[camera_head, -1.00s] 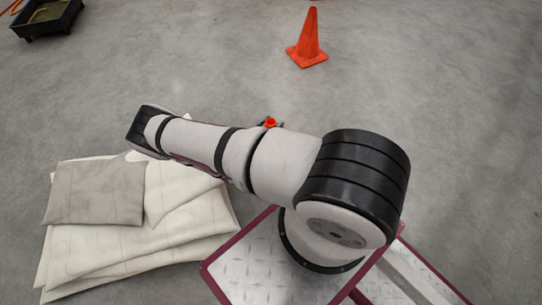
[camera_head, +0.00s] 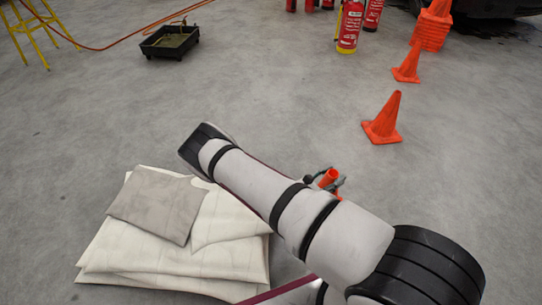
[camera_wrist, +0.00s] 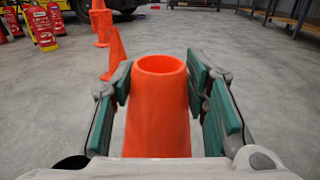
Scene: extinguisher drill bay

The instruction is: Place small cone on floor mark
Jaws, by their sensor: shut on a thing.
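My gripper (camera_wrist: 163,88) is shut on a small orange cone (camera_wrist: 158,115). In the wrist view the cone stands between the green finger pads, its open round top towards the camera; its base is hidden. In the head view the cone (camera_head: 329,177) shows just beyond my arm, and my gripper (camera_head: 325,180) is mostly hidden behind the arm. No floor mark can be made out in either view.
An orange cone (camera_head: 383,120) stands on the floor, with another cone (camera_head: 407,66) and a cone stack (camera_head: 432,25) behind. Red extinguishers (camera_head: 350,28) stand at the back. A black tray (camera_head: 170,42) lies back left; folded sheets (camera_head: 165,258) lie front left. Mid-floor is clear.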

